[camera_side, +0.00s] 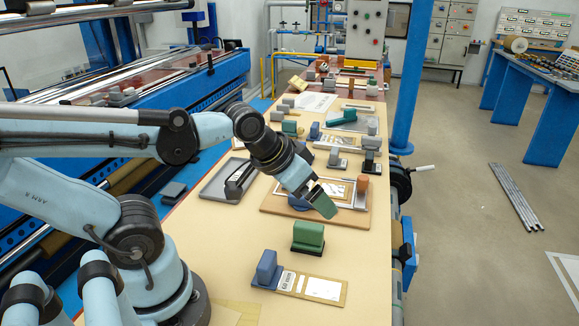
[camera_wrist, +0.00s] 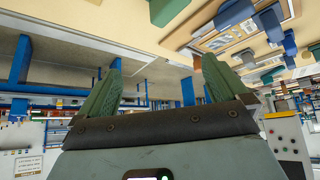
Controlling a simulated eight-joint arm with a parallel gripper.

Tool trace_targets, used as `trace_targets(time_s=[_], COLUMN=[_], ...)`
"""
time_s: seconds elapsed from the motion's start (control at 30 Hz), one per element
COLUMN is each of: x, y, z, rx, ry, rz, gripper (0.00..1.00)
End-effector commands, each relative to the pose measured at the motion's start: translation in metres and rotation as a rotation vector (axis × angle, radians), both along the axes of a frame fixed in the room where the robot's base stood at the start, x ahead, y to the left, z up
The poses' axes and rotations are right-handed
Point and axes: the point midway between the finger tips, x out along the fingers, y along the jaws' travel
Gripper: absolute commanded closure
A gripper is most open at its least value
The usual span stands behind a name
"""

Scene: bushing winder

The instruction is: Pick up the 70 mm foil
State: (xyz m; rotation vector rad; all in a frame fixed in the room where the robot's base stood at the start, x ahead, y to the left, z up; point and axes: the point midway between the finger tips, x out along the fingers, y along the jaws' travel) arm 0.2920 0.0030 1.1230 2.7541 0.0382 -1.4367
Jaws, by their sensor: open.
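I cannot tell which piece is the 70 mm foil, as the labels are too small to read. In the side view, a blue-handled block (camera_side: 266,268) stands at the front on a strip with a labelled plate (camera_side: 320,288). A green block (camera_side: 308,237) stands behind it. My gripper (camera_side: 321,204) is above the table near a wooden board (camera_side: 270,209) with a pale frame; it partly covers a blue piece there. In the wrist view my gripper (camera_wrist: 162,66) has its green fingers wide apart with nothing between them. Handled blocks show at the top of that view.
A grey tray (camera_side: 212,188) with a dark block lies left of the board. An orange-brown piece (camera_side: 363,184) stands on the board's right side. Several other handled blocks and plates crowd the table further back. The table's near left part is bare.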

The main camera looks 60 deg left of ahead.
Motion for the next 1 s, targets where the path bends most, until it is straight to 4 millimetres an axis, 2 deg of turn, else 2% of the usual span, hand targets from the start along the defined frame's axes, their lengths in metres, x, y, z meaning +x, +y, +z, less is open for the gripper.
trace_targets(time_s=[0.17, 0.47, 0.73, 0.9, 1.0], x=[0.02, 0.065, 0.095, 0.105, 0.106], y=[0.022, 0.086, 0.156, 0.197, 0.213], z=[0.016, 0.032, 0.023, 0.009, 0.001], rx=[-0.125, -0.4, -0.59, -0.663, -0.686], ry=[0.07, 0.212, 0.288, 0.304, 0.304], rz=[0.257, 0.94, 1.591, 1.956, 2.103], gripper=[0.0, 0.0, 0.0, 0.0, 0.0])
